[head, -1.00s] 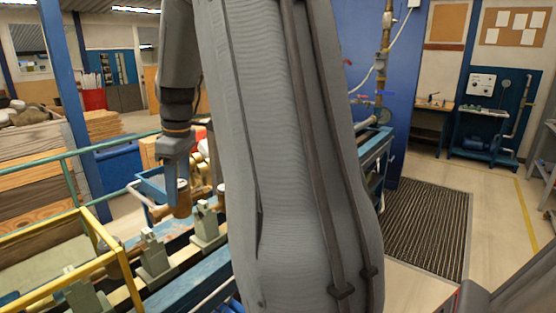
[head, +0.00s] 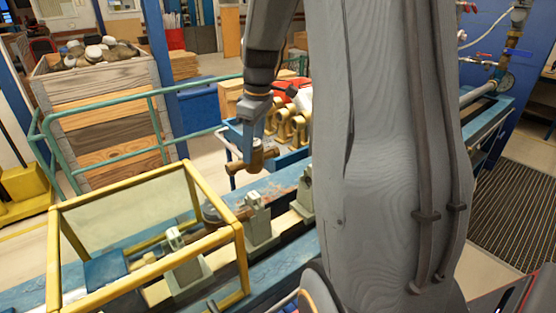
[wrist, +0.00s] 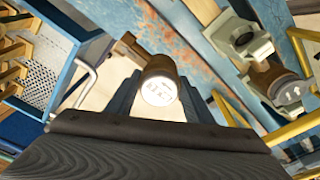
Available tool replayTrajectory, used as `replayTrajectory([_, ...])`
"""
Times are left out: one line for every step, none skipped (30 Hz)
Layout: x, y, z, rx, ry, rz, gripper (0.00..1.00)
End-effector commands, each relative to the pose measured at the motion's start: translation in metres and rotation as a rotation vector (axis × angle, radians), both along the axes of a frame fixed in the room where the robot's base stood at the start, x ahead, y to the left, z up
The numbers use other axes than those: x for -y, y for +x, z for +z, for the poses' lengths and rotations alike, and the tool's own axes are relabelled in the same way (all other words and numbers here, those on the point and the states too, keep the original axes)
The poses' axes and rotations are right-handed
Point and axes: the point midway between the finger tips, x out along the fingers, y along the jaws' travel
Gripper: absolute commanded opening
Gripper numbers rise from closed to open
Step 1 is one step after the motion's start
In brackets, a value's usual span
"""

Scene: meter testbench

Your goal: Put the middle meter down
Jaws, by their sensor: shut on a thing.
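My gripper (head: 258,140) is shut on a brass-brown meter (head: 252,161) and holds it in the air, level with or above the far side of the blue test bench (head: 280,182). In the wrist view the held meter (wrist: 158,84) shows a round white printed face and a brown pipe end sticking out to the upper left. Another meter (head: 214,211) sits in the bench line between grey-green clamps (head: 260,222); its lid with a white arrow shows in the wrist view (wrist: 288,91).
A yellow-framed glass guard (head: 140,188) stands over the near left part of the bench. Further clamps (head: 306,194) stand along the bench. Behind it are a blue cart with brass fittings (head: 291,127), a teal railing (head: 110,165) and a wooden crate of meters (head: 95,95).

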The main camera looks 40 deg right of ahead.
Motion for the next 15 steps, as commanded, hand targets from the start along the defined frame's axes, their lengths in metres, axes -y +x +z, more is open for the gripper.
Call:
replayTrajectory([0.000, -0.001, -0.008, -0.003, 0.001, 0.000, 0.01])
replayTrajectory([0.000, -0.001, -0.013, -0.003, 0.001, 0.000, 0.01])
replayTrajectory([0.000, -0.001, -0.020, -0.003, 0.001, 0.000, 0.01])
replayTrajectory([0.000, -0.001, -0.024, -0.004, 0.001, 0.001, 0.01])
replayTrajectory([0.000, -0.001, -0.028, -0.003, 0.000, 0.001, 0.01])
replayTrajectory([0.000, -0.001, -0.034, -0.004, 0.001, 0.001, 0.01])
replayTrajectory([0.000, -0.001, -0.037, -0.003, 0.000, 0.001, 0.01])
replayTrajectory([0.000, -0.001, -0.039, -0.001, 0.000, 0.001, 0.01])
replayTrajectory([0.000, 0.000, -0.042, -0.001, -0.001, 0.001, 0.01])
replayTrajectory([0.000, 0.000, -0.043, -0.001, 0.000, 0.001, 0.01])
replayTrajectory([0.000, 0.000, -0.045, -0.001, 0.000, 0.001, 0.01])
replayTrajectory([0.000, 0.000, -0.048, -0.001, 0.000, 0.001, 0.01])
replayTrajectory([0.000, 0.000, -0.051, -0.001, 0.000, 0.001, 0.01])
replayTrajectory([0.000, -0.001, -0.054, -0.002, 0.001, 0.000, 0.01])
replayTrajectory([0.000, -0.001, -0.060, -0.003, 0.001, 0.000, 0.01])
